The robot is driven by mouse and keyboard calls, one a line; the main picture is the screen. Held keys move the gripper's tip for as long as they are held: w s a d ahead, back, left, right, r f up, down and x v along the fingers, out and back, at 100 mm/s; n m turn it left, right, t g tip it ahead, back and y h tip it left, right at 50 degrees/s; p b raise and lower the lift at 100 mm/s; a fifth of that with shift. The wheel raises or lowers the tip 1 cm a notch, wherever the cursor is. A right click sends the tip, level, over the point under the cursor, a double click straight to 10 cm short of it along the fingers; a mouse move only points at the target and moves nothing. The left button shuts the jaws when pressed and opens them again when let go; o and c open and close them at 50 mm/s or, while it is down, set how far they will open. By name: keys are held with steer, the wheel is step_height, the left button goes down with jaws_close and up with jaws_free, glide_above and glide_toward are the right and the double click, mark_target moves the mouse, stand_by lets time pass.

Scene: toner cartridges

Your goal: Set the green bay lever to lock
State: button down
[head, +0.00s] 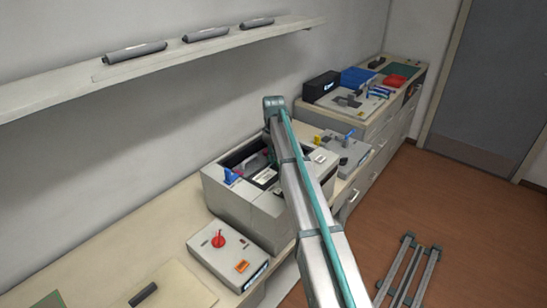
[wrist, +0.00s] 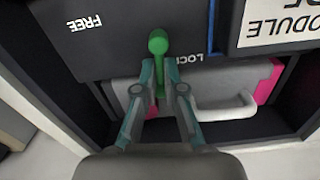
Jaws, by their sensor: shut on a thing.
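The green bay lever (wrist: 158,44) shows in the wrist view, with its round knob standing beyond my fingertips. My gripper (wrist: 160,82) is shut on the lever's stem, one finger on each side. The lever stands between the FREE label (wrist: 86,24) at the left and the LOCK label (wrist: 190,57) at the right, nearer LOCK, which my right finger partly covers.
In the wrist view a grey cartridge with a white handle (wrist: 228,108) and magenta ends lies beside my fingers, within dark bay walls. A MODULE label (wrist: 285,20) is at the upper right. In the head view a grey box with a red knob (head: 228,250) stands in front of the printer.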

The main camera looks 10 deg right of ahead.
steer(key=shift+s+a+n+b, duration=0.2)
steer(key=shift+n+b, duration=0.2)
steer(key=shift+n, duration=0.4)
steer(key=c, duration=1.3)
jaws_free()
steer(key=shift+w, duration=0.1)
step_height(320, 180, up, 12)
